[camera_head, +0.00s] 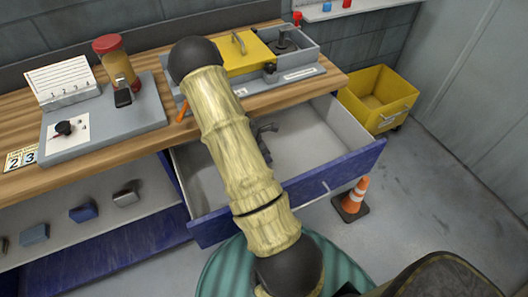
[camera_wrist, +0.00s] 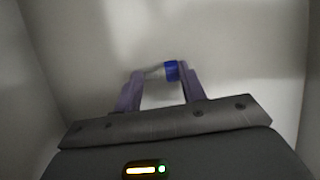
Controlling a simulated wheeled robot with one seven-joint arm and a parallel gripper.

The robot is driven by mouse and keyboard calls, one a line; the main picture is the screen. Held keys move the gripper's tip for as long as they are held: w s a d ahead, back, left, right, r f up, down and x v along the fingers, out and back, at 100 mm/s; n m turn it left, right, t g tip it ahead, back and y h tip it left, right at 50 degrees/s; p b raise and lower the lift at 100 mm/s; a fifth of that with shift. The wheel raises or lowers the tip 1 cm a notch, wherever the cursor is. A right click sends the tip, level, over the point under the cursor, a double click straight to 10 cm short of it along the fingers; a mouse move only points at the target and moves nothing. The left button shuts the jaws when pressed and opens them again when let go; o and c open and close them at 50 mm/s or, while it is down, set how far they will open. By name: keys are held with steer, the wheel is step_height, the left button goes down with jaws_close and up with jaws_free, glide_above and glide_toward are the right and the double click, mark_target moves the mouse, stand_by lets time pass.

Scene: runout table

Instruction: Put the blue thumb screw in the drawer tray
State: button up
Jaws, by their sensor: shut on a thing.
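The blue thumb screw (camera_wrist: 172,71) is between the two purple fingertips of my gripper (camera_wrist: 160,74) in the wrist view, with its blue head at the right finger and a thin grey shank toward the left one. My gripper is shut on it. The open drawer tray (camera_head: 318,135) has a pale grey inside and a blue front. In the head view my arm crosses over it, and my gripper shows partly inside the drawer, beside the arm. The wrist view shows pale floor and walls around the gripper. The screw cannot be made out in the head view.
The wooden worktop (camera_head: 100,155) above the drawer carries a grey fixture, a jar (camera_head: 117,65) and a grey box with a yellow lid (camera_head: 245,55). A yellow bin (camera_head: 378,98) and an orange cone (camera_head: 353,196) stand on the floor at right. The drawer's right part is clear.

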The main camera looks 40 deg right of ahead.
steer(key=shift+f, duration=0.15)
steer(key=o, duration=1)
steer(key=shift+a+r, duration=0.1)
steer(key=shift+r, duration=0.3)
steer(key=shift+v, duration=1.1)
steer(key=w+a, duration=0.1)
steer(key=a, duration=0.3)
steer(key=w+a, duration=0.1)
steer(key=a, duration=0.6)
steer(key=shift+w+a+r+b, duration=0.15)
steer(key=shift+w+a+b, duration=0.25)
